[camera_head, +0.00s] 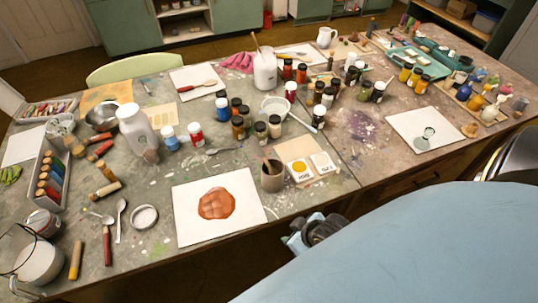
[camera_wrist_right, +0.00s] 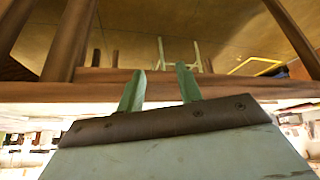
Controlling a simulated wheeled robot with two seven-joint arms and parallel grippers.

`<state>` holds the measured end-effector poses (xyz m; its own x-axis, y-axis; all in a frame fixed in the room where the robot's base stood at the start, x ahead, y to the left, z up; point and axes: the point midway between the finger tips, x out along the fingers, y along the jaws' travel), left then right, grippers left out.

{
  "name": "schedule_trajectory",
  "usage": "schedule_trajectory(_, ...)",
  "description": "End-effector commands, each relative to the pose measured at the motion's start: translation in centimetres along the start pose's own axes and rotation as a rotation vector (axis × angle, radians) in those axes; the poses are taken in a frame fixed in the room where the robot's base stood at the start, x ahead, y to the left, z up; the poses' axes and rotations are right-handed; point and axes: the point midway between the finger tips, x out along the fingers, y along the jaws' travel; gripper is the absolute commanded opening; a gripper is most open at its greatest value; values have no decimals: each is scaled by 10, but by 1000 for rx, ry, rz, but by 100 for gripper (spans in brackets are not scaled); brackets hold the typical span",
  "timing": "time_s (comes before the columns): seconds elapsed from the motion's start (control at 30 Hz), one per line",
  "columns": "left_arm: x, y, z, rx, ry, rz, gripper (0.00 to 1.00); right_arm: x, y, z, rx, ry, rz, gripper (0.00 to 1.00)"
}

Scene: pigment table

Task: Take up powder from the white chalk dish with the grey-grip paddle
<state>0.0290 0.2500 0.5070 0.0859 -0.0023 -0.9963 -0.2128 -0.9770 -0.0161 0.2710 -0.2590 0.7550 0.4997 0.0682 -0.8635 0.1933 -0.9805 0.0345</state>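A small square dish with white powder (camera_head: 322,162) sits on a pale card at the table's front middle, beside a like dish with yellow powder (camera_head: 299,170). A round dish with white contents (camera_head: 144,216) lies at the front left; I cannot tell for sure which is the chalk dish. A dark cup (camera_head: 272,178) left of the yellow dish holds a thin handle; I cannot make out a grey grip. My right gripper (camera_head: 297,240) is below the table's front edge. In the right wrist view its two green fingers (camera_wrist_right: 160,70) are apart and empty. My left gripper is out of view.
A white sheet with a red-brown patch (camera_head: 185,230) lies at the front, left of the cup. Several jars (camera_head: 240,128) crowd behind. A wooden table edge (camera_wrist_right: 60,91) crosses the right wrist view beyond the fingers. Another white sheet (camera_head: 400,122) lies at right.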

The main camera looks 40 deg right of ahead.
Motion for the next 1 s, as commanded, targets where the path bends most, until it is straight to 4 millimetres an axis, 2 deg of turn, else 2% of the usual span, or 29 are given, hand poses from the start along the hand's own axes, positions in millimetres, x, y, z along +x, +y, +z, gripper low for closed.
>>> schedule_trajectory(0.07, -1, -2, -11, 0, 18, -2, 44, -20, 0, -20, -13, 36, -4, 36)
schedule_trajectory(0.13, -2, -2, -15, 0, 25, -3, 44, -38, 11, -45, -32, 118, -7, 36)
schedule_trajectory(0.4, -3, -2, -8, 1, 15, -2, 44, -64, 59, -107, -61, 456, -8, 36)
schedule_trajectory(0.6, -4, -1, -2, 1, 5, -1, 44, -86, 81, -138, -70, 623, -4, 36)
schedule_trajectory(0.77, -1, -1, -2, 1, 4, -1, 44, -82, 85, -151, -67, 659, -4, 36)
schedule_trajectory(1.0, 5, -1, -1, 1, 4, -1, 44, -48, 83, -176, -67, 658, -4, 36)
